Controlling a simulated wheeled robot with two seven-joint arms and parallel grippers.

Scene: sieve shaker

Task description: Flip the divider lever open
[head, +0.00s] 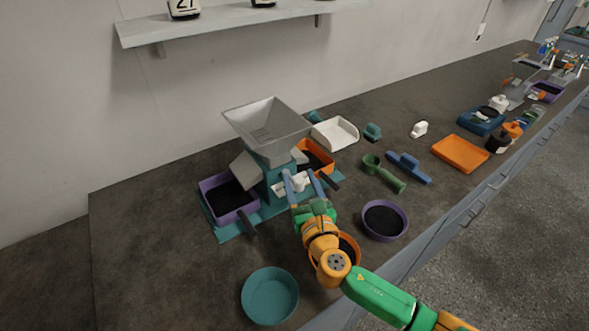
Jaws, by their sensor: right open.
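The divider is a teal machine (270,178) with a grey hopper (267,127) on top, standing on a teal base plate on the bench. A small white part (280,187), which looks like its lever, shows on the front of the body. My right gripper (302,175) is at the front of the divider, open, with its two fingers pointing at the body near the white part. The fingers partly cover that area, and I cannot tell whether they touch it. My left gripper is out of view.
A purple bin (204,187) and an orange bin (329,172) flank the divider. A teal bowl (270,296), a purple sieve (404,223) and an orange bowl (350,243) stand near my right arm. The left bench is clear.

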